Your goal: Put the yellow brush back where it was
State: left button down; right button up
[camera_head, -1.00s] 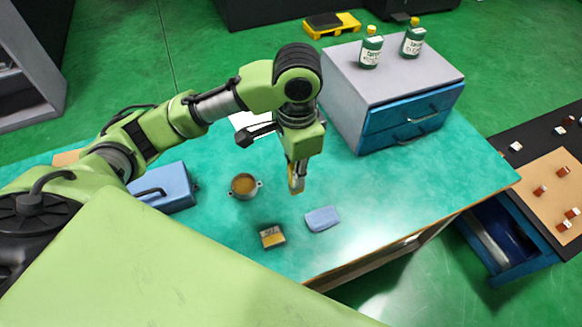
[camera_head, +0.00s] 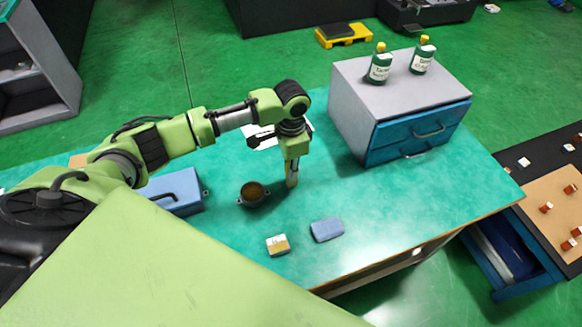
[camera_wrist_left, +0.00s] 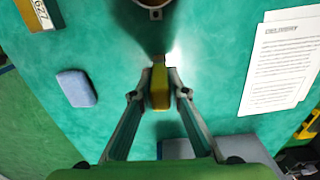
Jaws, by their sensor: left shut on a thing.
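The yellow brush (camera_wrist_left: 159,86) is held between the fingers of my left gripper (camera_wrist_left: 160,88), seen in the left wrist view. In the head view my left gripper (camera_head: 291,172) points down over the green table, with the yellow brush (camera_head: 292,181) at its tips. It is just right of a small round pot (camera_head: 253,194) with side lugs and brown contents. I cannot tell whether the brush touches the table. My right gripper is not in view.
A blue sponge-like block (camera_head: 327,229) and a small labelled box (camera_head: 278,244) lie nearer the front edge. A blue case (camera_head: 178,192) is at left. A grey drawer cabinet (camera_head: 350,98) with two green bottles stands behind. Printed sheets (camera_wrist_left: 282,62) lie on the table.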

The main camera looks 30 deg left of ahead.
pick_arm(q)
jog(key=shift+f, duration=0.3)
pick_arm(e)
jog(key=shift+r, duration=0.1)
pick_arm(q)
jog(key=shift+f, duration=0.1)
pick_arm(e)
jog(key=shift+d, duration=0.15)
pick_arm(q)
jog(key=c, duration=2)
grip_release()
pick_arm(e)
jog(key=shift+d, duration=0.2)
